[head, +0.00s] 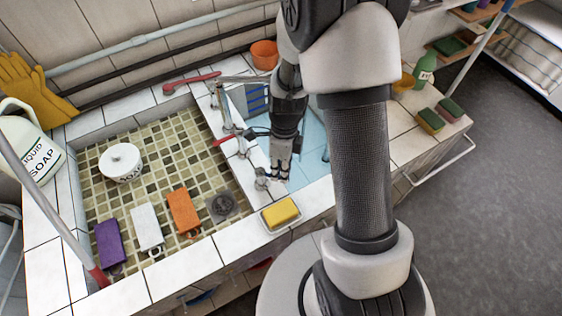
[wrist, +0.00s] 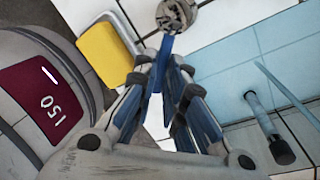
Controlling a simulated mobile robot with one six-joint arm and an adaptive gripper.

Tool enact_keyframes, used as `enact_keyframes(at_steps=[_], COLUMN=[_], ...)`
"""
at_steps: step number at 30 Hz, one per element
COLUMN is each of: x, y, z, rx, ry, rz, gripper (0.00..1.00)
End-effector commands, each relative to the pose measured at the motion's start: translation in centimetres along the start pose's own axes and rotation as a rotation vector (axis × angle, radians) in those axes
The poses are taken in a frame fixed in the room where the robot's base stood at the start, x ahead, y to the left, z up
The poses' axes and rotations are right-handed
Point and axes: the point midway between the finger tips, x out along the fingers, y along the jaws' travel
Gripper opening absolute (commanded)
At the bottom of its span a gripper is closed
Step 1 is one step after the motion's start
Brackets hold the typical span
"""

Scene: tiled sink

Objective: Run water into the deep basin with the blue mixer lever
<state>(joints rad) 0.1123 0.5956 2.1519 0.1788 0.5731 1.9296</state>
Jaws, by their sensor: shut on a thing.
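The blue mixer lever (wrist: 166,46) runs from a round metal mixer body (wrist: 177,14) down between my fingers in the wrist view. My gripper (wrist: 162,66) is shut on the lever, and its fingers hide the lever's lower part. In the head view my gripper (head: 280,172) points down at the tiled ledge, beside the metal mixer fitting (head: 262,181). The deep basin (head: 312,140) has light blue tiles and lies right of the ledge, partly hidden behind my arm. Its pale blue tiles (wrist: 245,75) also show in the wrist view. I see no running water.
A yellow sponge (head: 281,211) lies in a dish near the front ledge. The shallow mosaic basin (head: 165,160) on the left holds a white pot (head: 121,162) and several coloured blocks. Red-handled taps (head: 192,80) stand at the back.

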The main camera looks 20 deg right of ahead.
Motion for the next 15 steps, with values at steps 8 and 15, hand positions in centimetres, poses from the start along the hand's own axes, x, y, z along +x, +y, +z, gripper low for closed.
enact_keyframes(at_steps=[8, 15], x=[0.0, 0.3], y=[1.5, 2.3], z=[0.0, 0.2], rx=[0.233, 0.379], ry=[-0.045, -0.074], rz=[0.002, 0.001], gripper=[0.0, 0.0])
